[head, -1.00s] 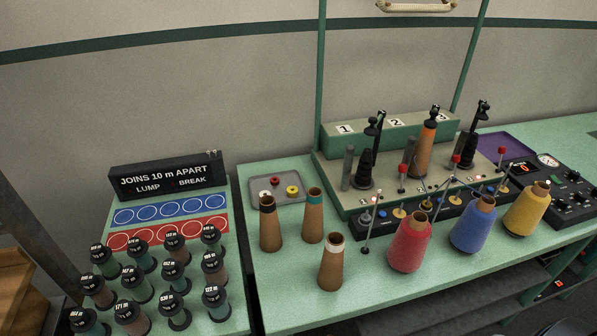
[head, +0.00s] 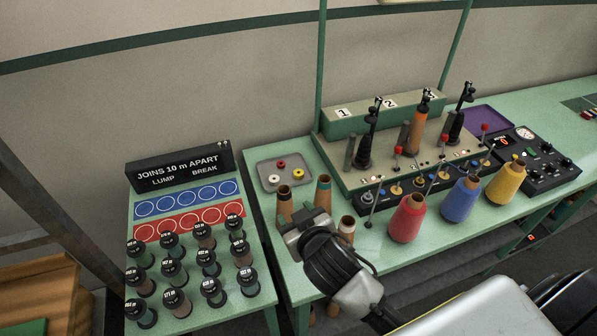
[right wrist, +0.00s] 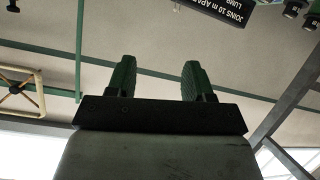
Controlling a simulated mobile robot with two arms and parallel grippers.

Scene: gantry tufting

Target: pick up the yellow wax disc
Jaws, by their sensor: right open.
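The yellow wax disc (head: 299,174) lies in a small grey tray (head: 265,167) on the green bench, beside a red disc (head: 282,163) and a white disc (head: 274,178). My right gripper (head: 297,230) comes in from the lower right and is in front of the tray, apart from the disc, over the brown cones. In the right wrist view its two dark green fingers (right wrist: 158,78) are spread wide with nothing between them. That view shows no disc. My left gripper is not in view.
Brown empty cones (head: 323,193) stand close to my right gripper, partly hidden by it. Red (head: 408,220), blue (head: 460,200) and yellow (head: 506,183) yarn cones stand to the right. A black sign (head: 180,168) and several small spools (head: 173,272) are at the left.

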